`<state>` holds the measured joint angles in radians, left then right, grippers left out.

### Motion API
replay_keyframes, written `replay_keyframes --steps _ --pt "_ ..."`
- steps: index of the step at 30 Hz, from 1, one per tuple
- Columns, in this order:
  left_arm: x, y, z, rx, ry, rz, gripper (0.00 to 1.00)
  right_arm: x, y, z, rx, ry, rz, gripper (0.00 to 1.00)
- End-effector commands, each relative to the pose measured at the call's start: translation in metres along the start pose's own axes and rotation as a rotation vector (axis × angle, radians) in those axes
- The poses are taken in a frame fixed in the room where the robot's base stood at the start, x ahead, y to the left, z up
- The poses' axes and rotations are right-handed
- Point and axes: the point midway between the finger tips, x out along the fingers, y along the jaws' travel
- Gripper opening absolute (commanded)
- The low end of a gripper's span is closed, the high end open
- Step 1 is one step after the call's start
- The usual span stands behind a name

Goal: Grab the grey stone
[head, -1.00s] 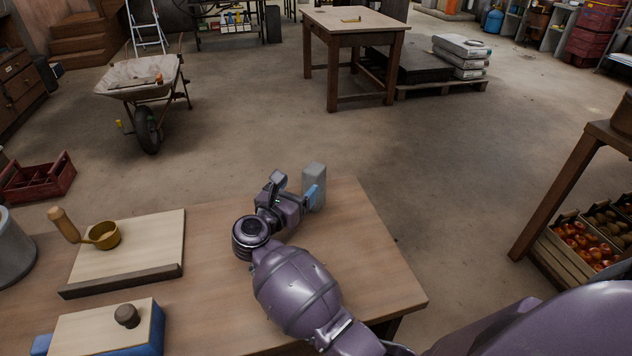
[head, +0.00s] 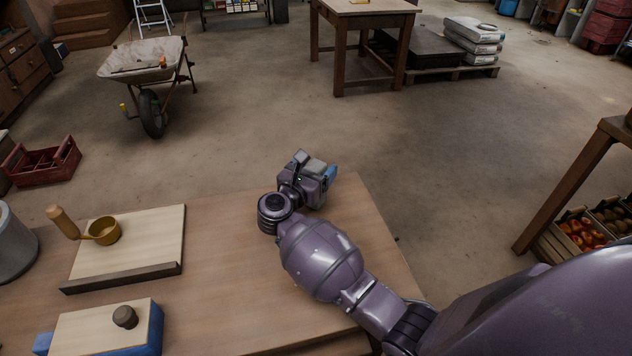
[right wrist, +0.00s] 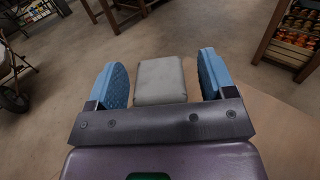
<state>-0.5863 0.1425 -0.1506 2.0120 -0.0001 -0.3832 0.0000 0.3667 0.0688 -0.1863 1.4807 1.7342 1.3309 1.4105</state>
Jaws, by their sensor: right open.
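The grey stone (right wrist: 160,80), a pale block with rounded edges, stands near the far edge of the table where my right arm reaches. In the right wrist view it lies between the two blue finger pads of my right gripper (right wrist: 160,66), with a visible gap on each side. The gripper is open. In the head view only the top of the stone (head: 314,166) shows; the right gripper (head: 320,170) hides the rest. My left gripper is not in view.
On the left of the wooden table (head: 235,270) are a wooden board (head: 150,245) with a brass ladle (head: 104,231), a blue box (head: 150,345) with a dark knob on its wooden top, and a grey bucket (head: 10,245). The table around my right forearm is clear.

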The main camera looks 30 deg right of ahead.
Motion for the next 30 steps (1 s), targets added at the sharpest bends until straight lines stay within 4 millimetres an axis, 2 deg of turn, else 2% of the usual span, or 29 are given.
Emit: replay_keyframes --steps 2,15,17,30 --pt "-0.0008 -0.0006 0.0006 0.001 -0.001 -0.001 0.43 -0.0001 0.0000 -0.0002 0.000 0.000 0.000 0.75" --pt "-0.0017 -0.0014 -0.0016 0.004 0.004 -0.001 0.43 -0.0001 0.0002 0.0003 0.000 0.000 0.000 0.08" --pt "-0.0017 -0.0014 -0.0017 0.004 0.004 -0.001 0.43 -0.0001 0.0002 0.0004 0.001 0.000 0.000 0.00" --pt "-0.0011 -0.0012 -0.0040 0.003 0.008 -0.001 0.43 0.0000 0.0009 0.0043 0.004 -0.004 0.001 0.00"
